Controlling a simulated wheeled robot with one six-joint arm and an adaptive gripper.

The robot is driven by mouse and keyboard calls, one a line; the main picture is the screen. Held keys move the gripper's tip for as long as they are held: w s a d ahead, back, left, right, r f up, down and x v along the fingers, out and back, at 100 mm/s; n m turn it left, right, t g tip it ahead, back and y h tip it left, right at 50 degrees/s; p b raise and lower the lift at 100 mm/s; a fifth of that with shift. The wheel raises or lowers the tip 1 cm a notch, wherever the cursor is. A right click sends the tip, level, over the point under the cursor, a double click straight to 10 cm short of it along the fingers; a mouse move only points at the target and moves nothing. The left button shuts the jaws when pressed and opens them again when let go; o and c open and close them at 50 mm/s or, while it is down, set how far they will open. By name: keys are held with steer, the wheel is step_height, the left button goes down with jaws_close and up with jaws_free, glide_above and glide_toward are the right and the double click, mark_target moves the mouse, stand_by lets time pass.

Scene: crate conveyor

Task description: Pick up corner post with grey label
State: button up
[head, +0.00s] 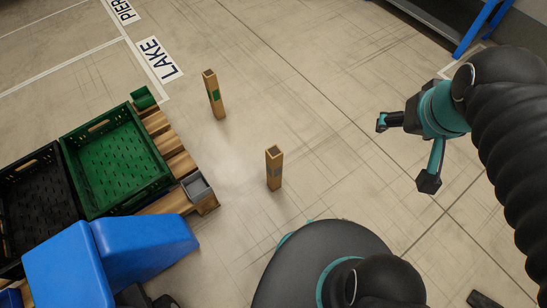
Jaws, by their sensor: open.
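The corner post with the grey label (273,169) stands upright on the floor near the middle of the view. It is a brown square post with an open top, and a small grey patch shows on its side. A second brown post with a green label (214,95) stands upright farther back and to the left. My gripper (403,152) is open and empty on the right, well apart from both posts, with its two fingers spread.
A green crate (168,182) and a black crate (66,172) sit on a wooden pallet (177,163) at left. Small grey (196,187) and green (143,98) holders sit at its corners. A blue object (150,243) is at lower left. Floor between post and gripper is clear.

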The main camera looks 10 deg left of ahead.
steer(key=w+a+f+n+g, duration=0.1)
steer(key=w+a+f+n, duration=0.15)
steer(key=w+a, duration=0.3)
steer(key=n+g, duration=0.4)
steer(key=n, duration=0.2)
glide_above(274, 151)
step_height(274, 151, down, 25)
steer(key=f, duration=0.8)
steer(key=shift+a+f, duration=0.3)
steer(key=shift+d+f, duration=0.15)
steer(key=shift+f, duration=1.2)
steer(key=shift+d+f, duration=0.15)
steer(key=shift+f, duration=1.15)
jaws_close()
